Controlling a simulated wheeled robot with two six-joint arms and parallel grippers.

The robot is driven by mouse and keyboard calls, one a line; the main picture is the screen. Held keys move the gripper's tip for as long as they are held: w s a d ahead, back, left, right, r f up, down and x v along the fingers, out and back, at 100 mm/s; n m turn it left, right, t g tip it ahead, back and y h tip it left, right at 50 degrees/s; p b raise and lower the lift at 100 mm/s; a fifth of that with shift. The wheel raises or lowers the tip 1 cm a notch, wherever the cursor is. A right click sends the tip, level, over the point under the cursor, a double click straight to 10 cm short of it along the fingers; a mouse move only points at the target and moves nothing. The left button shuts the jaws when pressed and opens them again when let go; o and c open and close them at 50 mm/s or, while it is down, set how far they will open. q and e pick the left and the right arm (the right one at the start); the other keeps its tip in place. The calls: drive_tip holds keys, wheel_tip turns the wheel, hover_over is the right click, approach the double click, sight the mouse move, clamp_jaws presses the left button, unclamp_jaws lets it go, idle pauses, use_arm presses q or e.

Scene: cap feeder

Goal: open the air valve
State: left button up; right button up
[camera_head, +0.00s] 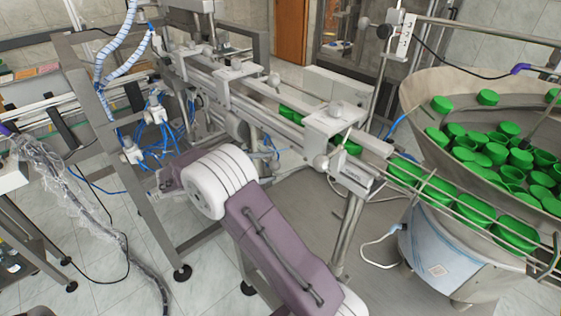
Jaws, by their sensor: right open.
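Blue air tubes (172,132) run in a tangle around small white fittings (155,110) on the metal frame at left of centre. Another white fitting (131,152) sits lower on the frame post. The air valve may be among these fittings, but I cannot tell which part it is. My right arm, purple and white, reaches up from the bottom centre. My right gripper (168,179) shows only in small part at the left of the white wrist, below the fittings and apart from them. It is open, and most of it is hidden. My left gripper is out of view.
A conveyor rail (262,108) with clamps crosses the middle. Green caps (473,208) line the chute from a metal bowl (432,90) at right, which holds several more. The frame's posts and a coiled blue hose (127,45) stand at left. Tiled floor (110,200) shows between.

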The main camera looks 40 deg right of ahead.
drive_tip(key=x, duration=0.5)
drive_tip(key=shift+d+f+p, duration=0.2)
drive_tip(key=shift+d+p, duration=0.1)
drive_tip(key=shift+d, duration=0.2)
clamp_jaws()
idle(0.9)
